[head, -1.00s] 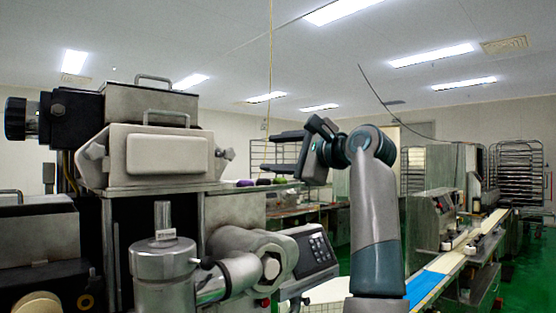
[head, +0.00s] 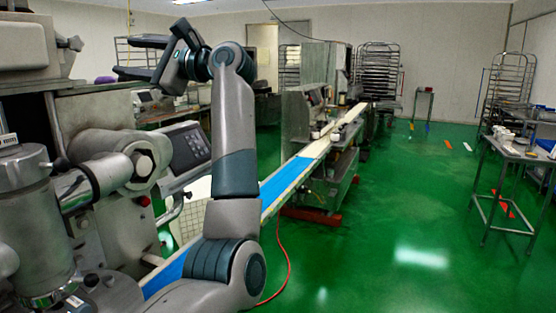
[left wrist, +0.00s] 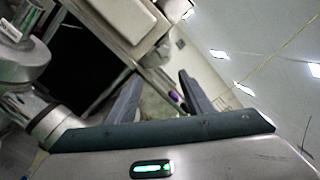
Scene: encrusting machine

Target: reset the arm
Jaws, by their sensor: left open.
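My left arm rises in the middle left of the head view, bent at the top. My left gripper (head: 118,57) points left, with its two dark fingers apart and nothing between them. It is raised in front of the encrusting machine (head: 88,115), apart from it in the picture. In the left wrist view the open gripper (left wrist: 160,76) shows both fingers spread, with the machine's metal housing (left wrist: 115,30) behind and a small purple thing (left wrist: 174,97) beyond the fingers. My right gripper is not in view.
The machine's keypad panel (head: 186,147) stands left of my arm. A blue and white conveyor (head: 286,180) runs back behind the arm. A metal side table (head: 512,152) stands at the right. Green floor (head: 400,215) between them is mostly clear.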

